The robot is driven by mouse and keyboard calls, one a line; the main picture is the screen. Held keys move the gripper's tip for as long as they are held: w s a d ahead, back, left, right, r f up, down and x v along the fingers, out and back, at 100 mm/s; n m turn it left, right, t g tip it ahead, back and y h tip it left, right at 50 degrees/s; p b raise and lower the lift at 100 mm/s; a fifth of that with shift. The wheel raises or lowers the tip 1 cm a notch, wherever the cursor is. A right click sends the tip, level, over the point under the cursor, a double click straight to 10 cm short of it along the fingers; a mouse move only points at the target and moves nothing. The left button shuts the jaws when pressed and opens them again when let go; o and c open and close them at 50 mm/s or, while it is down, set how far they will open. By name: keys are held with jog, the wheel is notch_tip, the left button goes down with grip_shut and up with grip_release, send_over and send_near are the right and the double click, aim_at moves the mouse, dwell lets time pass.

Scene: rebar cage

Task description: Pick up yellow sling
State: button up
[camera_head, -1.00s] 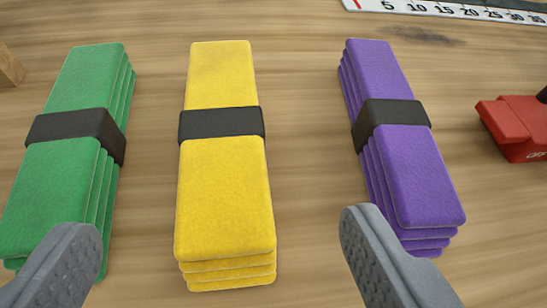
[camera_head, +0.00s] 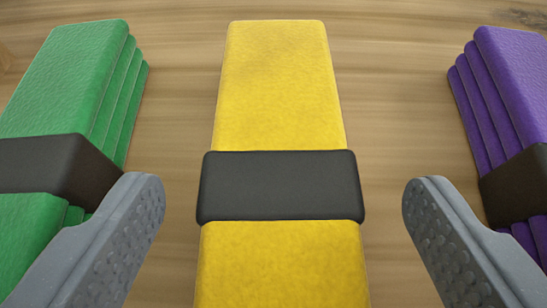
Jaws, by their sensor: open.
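The yellow sling (camera_head: 280,88) is a folded, layered bundle with a black band (camera_head: 280,187) around its middle. It lies on the wooden surface in the centre of the view, its long side running away from me. My gripper (camera_head: 283,195) is open, with one grey finger to the left of the sling and one to the right, about level with the band. Neither finger appears to touch the yellow sling. The near end of the sling is cut off by the bottom of the picture.
A green sling (camera_head: 70,75) with a black band lies to the left, close to my left finger. A purple sling (camera_head: 515,75) with a black band lies to the right, beyond my right finger. Bare wood (camera_head: 400,90) shows between the slings.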

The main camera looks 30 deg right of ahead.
aim_at(276, 183)
jog(key=b+x, duration=0.1)
jog(key=x, duration=0.2)
jog(key=shift+w+f, duration=0.2)
jog(key=shift+w, duration=0.05)
jog(key=c, duration=1.6)
jog(key=shift+c, duration=0.2)
jog(key=shift+r, duration=0.15)
